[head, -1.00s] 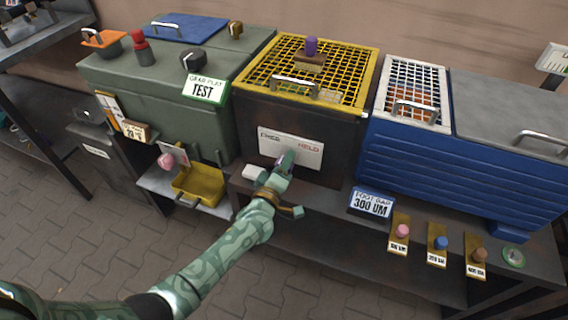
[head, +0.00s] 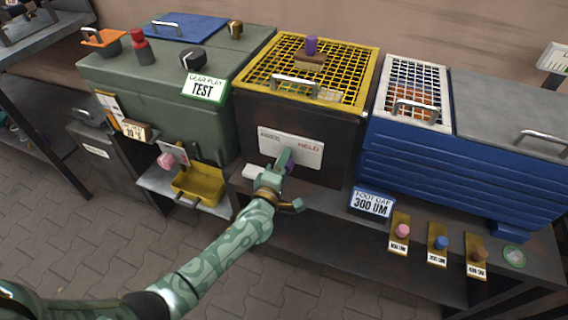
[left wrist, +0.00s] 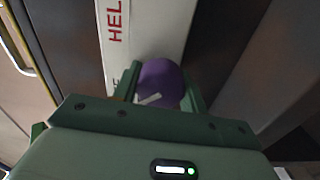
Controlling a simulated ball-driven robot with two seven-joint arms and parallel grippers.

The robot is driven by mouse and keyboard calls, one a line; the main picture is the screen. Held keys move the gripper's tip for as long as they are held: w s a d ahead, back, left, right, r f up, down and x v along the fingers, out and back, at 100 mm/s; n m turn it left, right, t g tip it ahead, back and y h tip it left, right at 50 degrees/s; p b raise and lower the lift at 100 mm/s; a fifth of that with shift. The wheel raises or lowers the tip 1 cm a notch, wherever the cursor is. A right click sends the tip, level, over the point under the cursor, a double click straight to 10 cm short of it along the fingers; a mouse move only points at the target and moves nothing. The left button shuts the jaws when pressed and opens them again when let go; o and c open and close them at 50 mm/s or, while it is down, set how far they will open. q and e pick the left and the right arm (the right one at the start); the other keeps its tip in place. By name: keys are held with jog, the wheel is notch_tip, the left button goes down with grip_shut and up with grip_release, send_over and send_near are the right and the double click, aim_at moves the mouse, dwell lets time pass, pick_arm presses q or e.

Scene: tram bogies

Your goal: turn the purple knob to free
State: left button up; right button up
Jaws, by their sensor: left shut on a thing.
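The purple knob (head: 289,167) sits on a white plate (head: 305,150) on the front of the dark box with the yellow grille. The plate reads FREE at left and HELD at right. My left gripper (head: 284,163) is at the knob and covers part of it. In the left wrist view the knob (left wrist: 160,80) is between the two green fingers, which are shut on it. A short white mark shows on the knob there, slanted. I cannot tell which word it points to. My right gripper is not in view.
A purple-handled block (head: 311,47) stands on the yellow grille (head: 345,75). A green box (head: 140,80) is at left with a yellow bin (head: 198,185) below. A blue box (head: 410,160) is at right.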

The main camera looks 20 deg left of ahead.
pick_arm(q)
jog(key=shift+f, duration=0.15)
jog(key=o, duration=1)
jog(key=s+p, duration=0.1)
jog(key=s, duration=0.4)
jog(key=s+p, duration=0.2)
jog(key=s, duration=0.4)
jog(key=s+p, duration=0.1)
jog(key=s, duration=0.4)
jog(key=shift+s+a+p, duration=0.2)
jog(key=shift+a+p, duration=0.1)
jog(key=shift+p, duration=0.05)
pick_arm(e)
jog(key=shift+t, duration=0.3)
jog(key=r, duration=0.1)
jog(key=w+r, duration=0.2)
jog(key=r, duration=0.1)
